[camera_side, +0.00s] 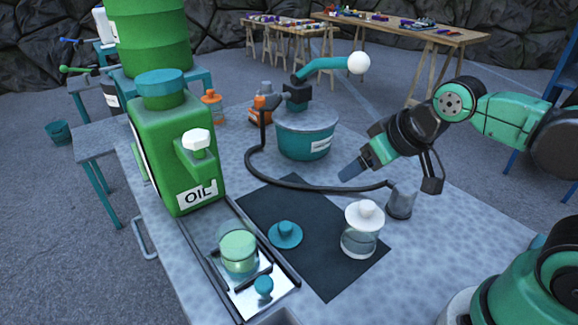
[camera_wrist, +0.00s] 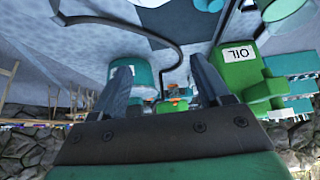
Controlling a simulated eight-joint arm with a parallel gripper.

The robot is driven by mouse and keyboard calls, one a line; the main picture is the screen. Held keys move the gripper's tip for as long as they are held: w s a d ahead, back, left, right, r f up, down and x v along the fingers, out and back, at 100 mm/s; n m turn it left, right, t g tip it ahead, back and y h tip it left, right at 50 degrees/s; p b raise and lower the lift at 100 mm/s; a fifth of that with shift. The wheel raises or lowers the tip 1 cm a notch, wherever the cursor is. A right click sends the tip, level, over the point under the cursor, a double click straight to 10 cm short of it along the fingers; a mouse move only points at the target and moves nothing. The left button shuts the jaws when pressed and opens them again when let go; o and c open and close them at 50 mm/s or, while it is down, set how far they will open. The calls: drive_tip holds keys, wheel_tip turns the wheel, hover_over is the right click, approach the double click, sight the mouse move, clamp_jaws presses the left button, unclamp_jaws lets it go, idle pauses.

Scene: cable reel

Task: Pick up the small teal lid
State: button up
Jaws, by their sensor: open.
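The small teal lid (camera_side: 285,235), a flat disc with a round knob on top, lies on the dark mat (camera_side: 330,268) in the side view. It stands between a jar of green liquid (camera_side: 238,250) and a clear jar with a white lid (camera_side: 364,215). My gripper (camera_side: 353,170) is open and empty, raised above the table behind and to the right of the teal lid, well apart from it. In the wrist view its two fingers (camera_wrist: 160,80) are spread with nothing between them.
A green oil can (camera_side: 172,150) stands at the left. A teal pump pot (camera_side: 305,135) with a black hose (camera_side: 300,189) stands behind the mat. A metal tray (camera_side: 250,300) holds the green jar and a small teal knob (camera_side: 263,286).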

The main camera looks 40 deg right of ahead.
drive_tip(key=shift+w+a, duration=0.3)
drive_tip(key=w+a+f+m+g, duration=0.1)
drive_tip(key=w+a+f+g, duration=0.2)
drive_tip(key=w+a, duration=0.15)
drive_tip(key=m+g, duration=0.1)
drive_tip(key=g, duration=0.2)
hover_over(286, 226)
drive_tip(key=f, duration=0.4)
drive_tip(key=shift+s+f, duration=0.1)
drive_tip(key=shift+s, duration=0.2)
drive_tip(key=shift+a+f, duration=0.1)
drive_tip(key=shift+f, duration=0.45)
drive_tip(key=shift+w+f, duration=0.2)
drive_tip(key=shift+f, duration=1)
drive_tip(key=shift+w+f, duration=0.15)
drive_tip(key=shift+f, duration=1.05)
clamp_jaws()
